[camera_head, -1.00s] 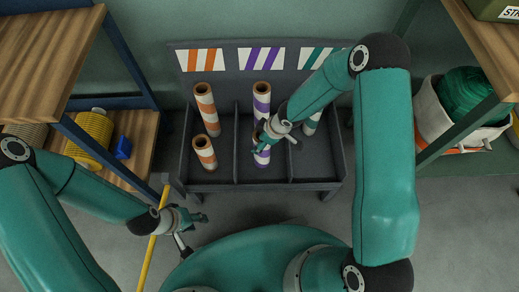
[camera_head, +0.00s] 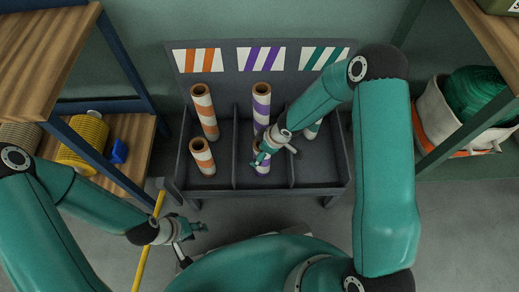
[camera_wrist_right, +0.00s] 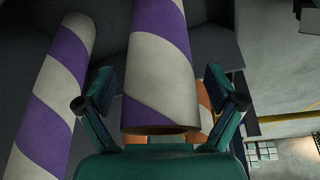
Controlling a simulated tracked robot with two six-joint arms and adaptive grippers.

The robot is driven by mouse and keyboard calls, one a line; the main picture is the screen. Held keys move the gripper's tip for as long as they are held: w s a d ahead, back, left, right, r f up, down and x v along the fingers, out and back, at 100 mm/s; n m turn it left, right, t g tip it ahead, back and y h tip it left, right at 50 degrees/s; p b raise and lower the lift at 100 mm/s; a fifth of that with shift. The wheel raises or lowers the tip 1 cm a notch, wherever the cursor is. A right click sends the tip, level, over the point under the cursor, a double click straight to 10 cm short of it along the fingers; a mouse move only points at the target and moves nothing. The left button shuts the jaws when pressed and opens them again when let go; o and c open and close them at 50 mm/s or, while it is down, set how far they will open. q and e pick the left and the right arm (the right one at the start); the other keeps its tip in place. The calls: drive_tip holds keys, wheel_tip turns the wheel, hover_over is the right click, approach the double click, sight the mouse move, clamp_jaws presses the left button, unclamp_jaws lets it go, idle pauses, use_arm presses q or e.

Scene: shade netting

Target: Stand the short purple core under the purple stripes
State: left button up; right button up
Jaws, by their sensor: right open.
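The short purple-and-white core (camera_head: 262,165) stands in the middle compartment of the grey rack (camera_head: 235,187), below the purple stripes (camera_head: 261,58). My right gripper (camera_head: 262,156) is over it and hides its upper part. In the right wrist view, the core (camera_wrist_right: 160,70) lies between the open fingers of that gripper (camera_wrist_right: 160,104), with visible gaps on both sides. The tall purple core (camera_head: 262,103) stands behind it in the same compartment and also shows in the wrist view (camera_wrist_right: 50,95). My left gripper (camera_head: 198,228) is in front of the rack, away from the cores; its jaws are unclear.
A tall orange core (camera_head: 205,112) and a short orange core (camera_head: 202,157) stand in the left compartment. A green-striped core (camera_head: 312,130) in the right compartment is partly hidden by my arm. A yellow pole (camera_head: 150,240) leans at front left. Shelves flank the rack.

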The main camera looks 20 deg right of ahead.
drive_tip(key=shift+r, duration=0.1)
drive_tip(key=p+v, duration=0.9)
drive_tip(key=v, duration=0.3)
drive_tip(key=s+a+f+m+g, duration=0.1)
drive_tip(key=s+a+f+m, duration=0.1)
drive_tip(key=s+m, duration=0.4)
drive_tip(key=s+a+f+m+g, duration=0.1)
drive_tip(key=s+a+f+m, duration=0.1)
drive_tip(key=s+m, duration=0.4)
drive_tip(key=s+a, duration=0.1)
drive_tip(key=s, duration=0.3)
drive_tip(key=shift+s, duration=0.25)
drive_tip(key=shift+a+f, duration=0.1)
